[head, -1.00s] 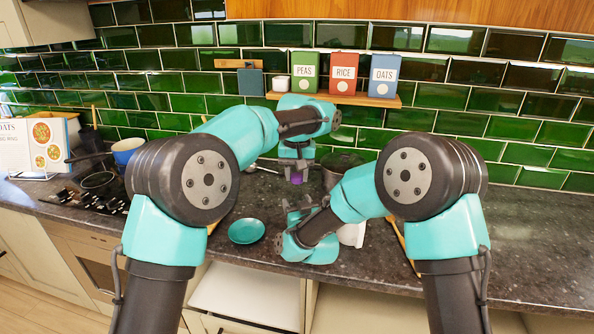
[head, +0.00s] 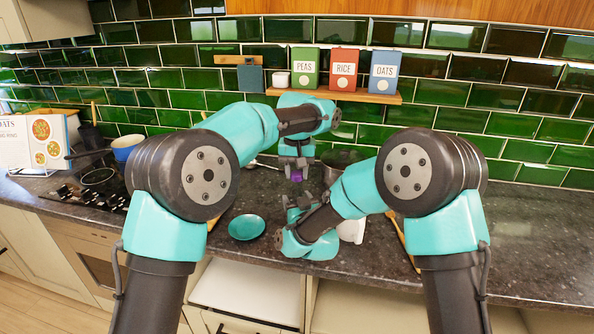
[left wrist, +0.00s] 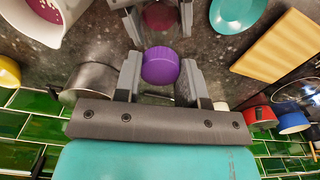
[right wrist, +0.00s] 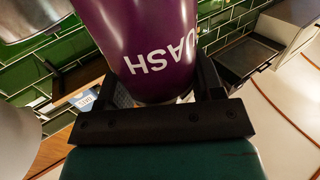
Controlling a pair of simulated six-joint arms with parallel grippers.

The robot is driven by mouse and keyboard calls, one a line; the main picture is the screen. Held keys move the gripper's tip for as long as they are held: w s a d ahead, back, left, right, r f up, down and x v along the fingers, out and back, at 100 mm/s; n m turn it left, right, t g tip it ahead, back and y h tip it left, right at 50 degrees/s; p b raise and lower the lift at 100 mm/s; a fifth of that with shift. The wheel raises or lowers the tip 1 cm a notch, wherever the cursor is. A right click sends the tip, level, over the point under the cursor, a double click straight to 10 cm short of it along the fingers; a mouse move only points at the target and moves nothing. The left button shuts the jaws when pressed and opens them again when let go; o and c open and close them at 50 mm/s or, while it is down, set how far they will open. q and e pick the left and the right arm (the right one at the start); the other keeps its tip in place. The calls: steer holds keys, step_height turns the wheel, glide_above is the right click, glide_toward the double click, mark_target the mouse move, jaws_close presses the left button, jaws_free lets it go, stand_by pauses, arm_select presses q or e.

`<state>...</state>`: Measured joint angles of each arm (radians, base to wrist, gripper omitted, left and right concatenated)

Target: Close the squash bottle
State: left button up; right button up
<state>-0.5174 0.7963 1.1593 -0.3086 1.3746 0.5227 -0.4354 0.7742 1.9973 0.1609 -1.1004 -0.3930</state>
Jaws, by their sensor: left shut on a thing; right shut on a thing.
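The purple cap (left wrist: 160,65) is held between the fingers of my left gripper (left wrist: 160,80). In the head view the cap (head: 297,175) shows just below my left gripper (head: 296,168). The purple squash bottle (right wrist: 150,45), with white lettering, is held in my right gripper (right wrist: 165,85), which is shut around it. In the left wrist view a dark red part of the bottle (left wrist: 159,16) shows between my right gripper's fingers, apart from the cap in the picture. In the head view my right gripper (head: 298,205) is below the cap, and the bottle is mostly hidden. The bottle's mouth is not clear.
A teal bowl (head: 247,228) stands on the worktop at left. A white vessel (left wrist: 40,22) with dark red contents stands beside my right arm. A steel pot (left wrist: 88,80) stands close behind my left gripper. A wooden spoon (head: 402,238) lies at right; the worktop beyond is clear.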

arm_select(q)
steer(key=shift+f, duration=0.35)
